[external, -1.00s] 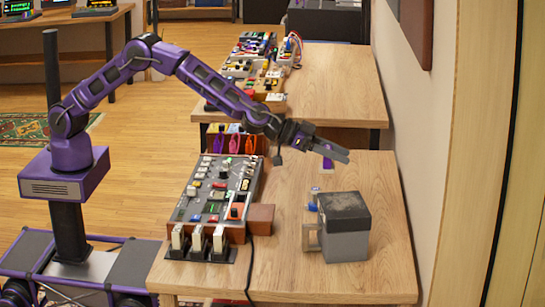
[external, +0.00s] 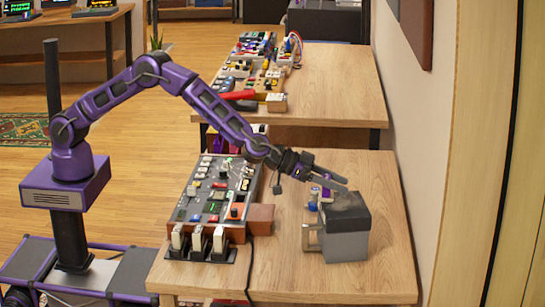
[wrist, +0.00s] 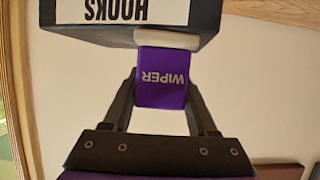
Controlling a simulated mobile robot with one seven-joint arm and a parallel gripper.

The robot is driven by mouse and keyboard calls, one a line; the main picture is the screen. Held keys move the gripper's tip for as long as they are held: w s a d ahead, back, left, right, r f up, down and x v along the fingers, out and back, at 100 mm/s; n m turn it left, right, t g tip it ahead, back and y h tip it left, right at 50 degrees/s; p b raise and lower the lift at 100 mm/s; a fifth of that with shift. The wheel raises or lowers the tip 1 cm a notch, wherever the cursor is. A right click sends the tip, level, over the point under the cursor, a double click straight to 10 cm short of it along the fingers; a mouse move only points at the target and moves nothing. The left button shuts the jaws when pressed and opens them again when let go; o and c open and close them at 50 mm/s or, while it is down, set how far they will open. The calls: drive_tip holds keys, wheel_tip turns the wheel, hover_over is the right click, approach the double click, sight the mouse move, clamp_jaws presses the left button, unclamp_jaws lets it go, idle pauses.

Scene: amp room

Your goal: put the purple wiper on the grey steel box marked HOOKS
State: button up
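The purple wiper (wrist: 162,85) has a purple body lettered WIPER and a pale pad at its far end. In the wrist view it sits between the two fingers of my gripper (wrist: 162,98), which are shut on its sides. The grey steel box (wrist: 195,22) with the white HOOKS label is just beyond it, and the pad overlaps the box's edge in the picture. In the external view my gripper (external: 327,180) is low over the back left corner of the box (external: 346,240), with the wiper (external: 325,193) under the fingers. I cannot tell whether the wiper touches the box.
A small blue item (external: 312,206) is close to the box's left side. A grey control panel (external: 215,190) stands left on the wooden table (external: 290,275), with a brown block (external: 260,217) near its front right corner. The wall is to the right.

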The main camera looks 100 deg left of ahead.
drive_tip(key=o, duration=0.3)
drive_tip(key=shift+o, duration=0.2)
drive_tip(key=shift+r, duration=0.1)
drive_tip(key=shift+r, duration=0.2)
drive_tip(key=v, duration=1.2)
